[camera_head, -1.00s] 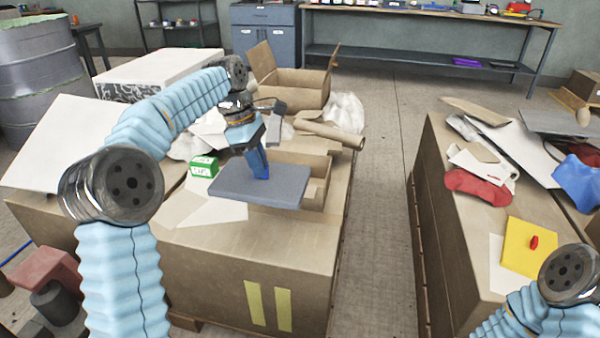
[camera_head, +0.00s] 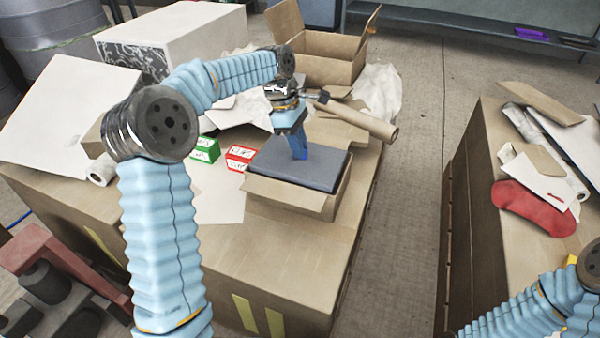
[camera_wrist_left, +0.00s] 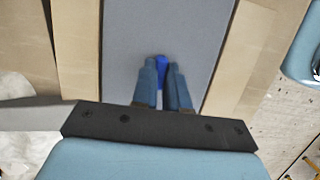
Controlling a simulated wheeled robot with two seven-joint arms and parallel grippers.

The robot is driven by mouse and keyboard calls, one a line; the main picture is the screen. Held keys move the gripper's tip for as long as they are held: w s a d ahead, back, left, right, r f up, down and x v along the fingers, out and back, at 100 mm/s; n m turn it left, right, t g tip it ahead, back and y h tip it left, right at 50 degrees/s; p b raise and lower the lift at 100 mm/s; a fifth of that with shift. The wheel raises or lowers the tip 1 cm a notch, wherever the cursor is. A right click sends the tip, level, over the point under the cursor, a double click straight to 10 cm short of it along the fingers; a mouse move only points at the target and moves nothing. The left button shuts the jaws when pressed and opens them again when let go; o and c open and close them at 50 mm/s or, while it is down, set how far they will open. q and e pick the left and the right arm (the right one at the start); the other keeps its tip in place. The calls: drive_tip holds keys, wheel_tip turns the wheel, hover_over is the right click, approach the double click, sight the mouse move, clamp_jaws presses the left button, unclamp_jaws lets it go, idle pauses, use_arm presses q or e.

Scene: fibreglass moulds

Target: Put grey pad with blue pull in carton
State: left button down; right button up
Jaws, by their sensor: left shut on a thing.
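The grey pad (camera_head: 318,168) is flat and level at the mouth of the small open carton (camera_head: 281,192). Its front edge is close to the carton's rim; I cannot tell how far down inside it sits. My left gripper (camera_head: 300,153) is above the pad, shut on its blue pull. In the left wrist view the blue pull (camera_wrist_left: 162,66) shows between the two fingertips (camera_wrist_left: 162,68), with the grey pad (camera_wrist_left: 160,25) beneath and carton flaps (camera_wrist_left: 240,60) on both sides. My right gripper is out of view; only part of my right arm shows at the lower right.
A green box (camera_head: 206,150) and a red box (camera_head: 240,157) stand left of the carton. A cardboard tube (camera_head: 358,120) lies behind it. A larger open carton (camera_head: 322,66) stands farther back. A red item (camera_head: 531,208) lies on the right-hand stack, across a floor gap.

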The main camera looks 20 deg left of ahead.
sight(287, 154)
use_arm(q)
wheel_tip(287, 154, down, 8)
drive_tip(key=shift+f, duration=0.25)
drive_tip(key=shift+f, duration=0.1)
drive_tip(key=c, duration=1.1)
unclamp_jaws()
drive_tip(key=shift+c, duration=0.2)
drive_tip(key=v, duration=1.2)
drive_tip(key=shift+p, duration=0.3)
